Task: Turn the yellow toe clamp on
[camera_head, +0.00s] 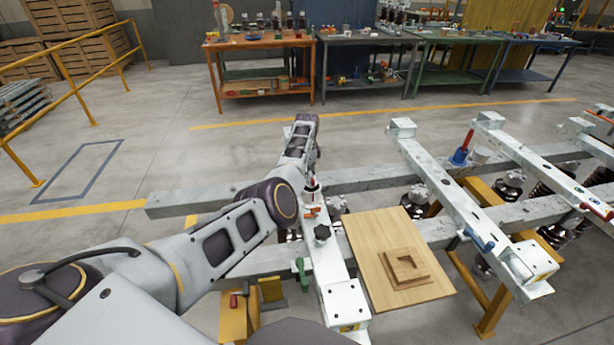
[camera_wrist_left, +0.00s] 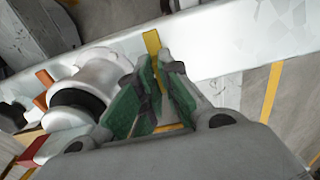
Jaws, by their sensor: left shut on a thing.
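The yellow toe clamp handle (camera_wrist_left: 152,42) shows in the left wrist view as a short yellow bar at my left fingertips, against a pale rail. My left gripper (camera_wrist_left: 160,68) has green and dark fingers shut on this handle. The handle's lower part is hidden between the fingers. In the head view my left arm reaches over the nearest cross rail, and its own links hide the fingertips and the yellow clamp. My right gripper is not in view.
A white cylinder (camera_wrist_left: 98,70) stands left of my left fingers. Workbenches stand behind, beyond open floor.

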